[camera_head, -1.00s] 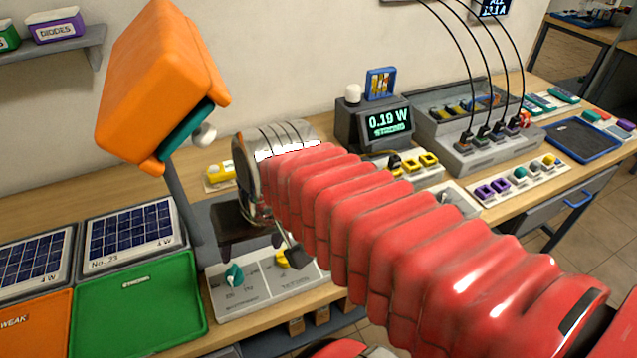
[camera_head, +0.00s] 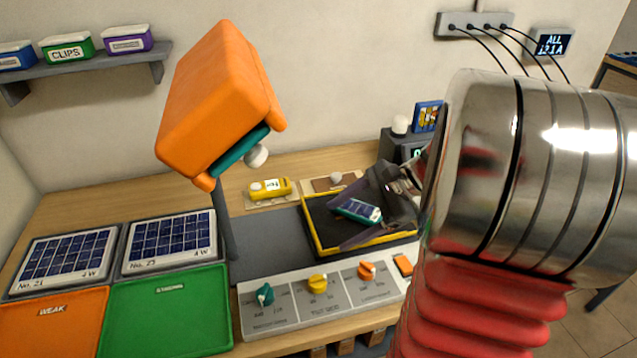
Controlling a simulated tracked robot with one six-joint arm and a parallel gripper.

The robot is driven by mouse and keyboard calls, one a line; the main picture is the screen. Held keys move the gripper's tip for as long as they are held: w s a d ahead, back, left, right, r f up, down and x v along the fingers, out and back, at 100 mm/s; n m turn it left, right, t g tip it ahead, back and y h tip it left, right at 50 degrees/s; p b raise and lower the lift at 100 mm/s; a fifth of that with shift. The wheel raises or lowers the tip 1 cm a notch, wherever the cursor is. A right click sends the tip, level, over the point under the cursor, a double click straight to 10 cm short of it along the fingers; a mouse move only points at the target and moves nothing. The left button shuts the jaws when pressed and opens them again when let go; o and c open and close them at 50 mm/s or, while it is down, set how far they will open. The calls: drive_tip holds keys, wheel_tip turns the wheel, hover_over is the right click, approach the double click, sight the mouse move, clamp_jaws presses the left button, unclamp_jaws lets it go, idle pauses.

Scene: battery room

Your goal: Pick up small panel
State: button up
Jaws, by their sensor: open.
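A small dark panel with a teal and pale edge (camera_head: 355,208) lies tilted in or just above a black tray with a yellow rim (camera_head: 318,238). My gripper (camera_head: 364,212) is over the right part of this tray, its grey jaws open. One finger reaches past the near side of the panel and the other is behind its far right side. I cannot tell whether either finger touches the panel. The wrist covers the tray's right side.
An orange lamp (camera_head: 215,100) hangs left of my arm. A knob panel (camera_head: 320,300) lies in front of the tray. Two larger solar panels (camera_head: 65,255) (camera_head: 172,240), an orange mat (camera_head: 50,325) and a green mat (camera_head: 165,315) are at left. A yellow device (camera_head: 270,188) is behind.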

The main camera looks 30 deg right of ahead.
drive_tip(key=d+m+t, duration=0.1)
drive_tip(key=d, duration=0.2)
drive_tip(key=d+f+m+t, duration=0.1)
drive_tip(key=d+m, duration=0.1)
drive_tip(key=d, duration=0.1)
drive_tip(key=d+f+m+t, duration=0.1)
drive_tip(key=d+m, duration=0.1)
drive_tip(key=d, duration=0.1)
drive_tip(key=shift+s, duration=0.3)
drive_tip(key=s+d+m+t, duration=0.1)
drive_tip(key=d, duration=0.2)
drive_tip(key=s+d+f+m+t, duration=0.1)
drive_tip(key=d+m, duration=0.1)
drive_tip(key=d, duration=0.1)
drive_tip(key=s+d+m+t, duration=0.1)
drive_tip(key=d+m, duration=0.1)
drive_tip(key=d, duration=0.1)
drive_tip(key=shift+d+f+t+h, duration=0.3)
drive_tip(key=shift+w, duration=0.1)
approach(361, 209)
drive_tip(key=shift+x, duration=1.9)
drive_tip(key=shift+w+r, duration=0.1)
drive_tip(key=shift+w, duration=0.05)
drive_tip(key=shift+x, duration=2.55)
